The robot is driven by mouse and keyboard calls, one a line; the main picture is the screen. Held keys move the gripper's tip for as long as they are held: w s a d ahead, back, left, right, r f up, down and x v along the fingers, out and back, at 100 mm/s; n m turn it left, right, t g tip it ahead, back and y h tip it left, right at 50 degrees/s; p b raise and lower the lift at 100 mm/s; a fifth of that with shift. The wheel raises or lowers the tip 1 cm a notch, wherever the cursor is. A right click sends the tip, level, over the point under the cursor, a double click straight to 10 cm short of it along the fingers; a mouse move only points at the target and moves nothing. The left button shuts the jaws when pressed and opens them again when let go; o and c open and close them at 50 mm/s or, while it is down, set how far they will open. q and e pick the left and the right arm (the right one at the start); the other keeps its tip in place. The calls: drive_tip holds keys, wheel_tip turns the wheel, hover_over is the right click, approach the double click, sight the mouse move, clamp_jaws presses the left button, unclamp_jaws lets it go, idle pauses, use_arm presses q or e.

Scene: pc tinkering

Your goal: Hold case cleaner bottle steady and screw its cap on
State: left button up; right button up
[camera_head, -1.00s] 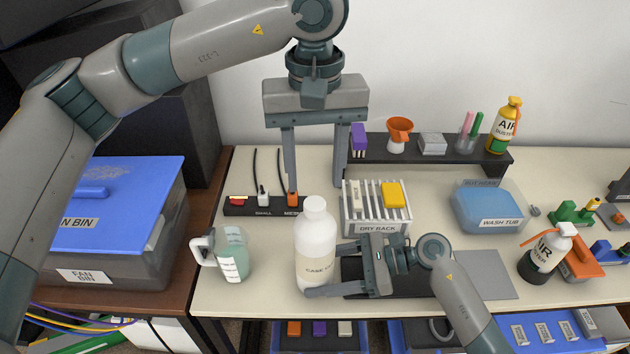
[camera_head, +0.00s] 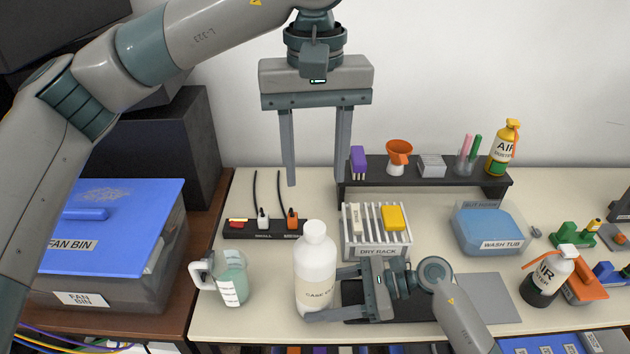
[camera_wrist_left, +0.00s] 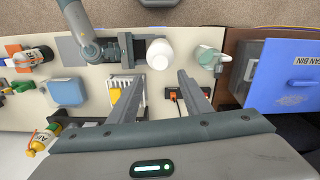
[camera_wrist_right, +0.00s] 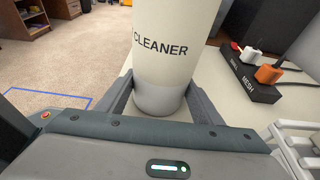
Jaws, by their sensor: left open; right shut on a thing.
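The case cleaner bottle (camera_head: 316,268) is white and stands upright near the table's front edge in the head view, with a white cap (camera_head: 314,231) on its top. My right gripper (camera_head: 326,292) is shut around the bottle's lower body from the right; the word CLEANER shows on the bottle in the right wrist view (camera_wrist_right: 163,75). My left gripper (camera_head: 318,180) is open and empty, pointing down above and behind the bottle. In the left wrist view the capped bottle top (camera_wrist_left: 160,52) lies beyond the open fingers. How tight the cap sits cannot be told.
A measuring jug (camera_head: 232,278) stands left of the bottle. A power strip (camera_head: 262,232) with cables and a dry rack (camera_head: 376,250) lie behind it. A shelf (camera_head: 440,178) holds a funnel and small items. A wash tub (camera_head: 490,232) and spray bottles are at right.

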use_arm(q)
wheel_tip(320, 180, up, 7)
idle(0.3)
use_arm(e)
drive_tip(key=o, duration=1.3)
drive_tip(key=shift+c, duration=0.2)
use_arm(q)
drive_tip(key=shift+f, duration=0.1)
use_arm(e)
drive_tip(key=shift+d, duration=0.1)
drive_tip(key=v, duration=1.1)
drive_tip(key=shift+d+r, duration=0.15)
drive_tip(key=shift+d, duration=0.25)
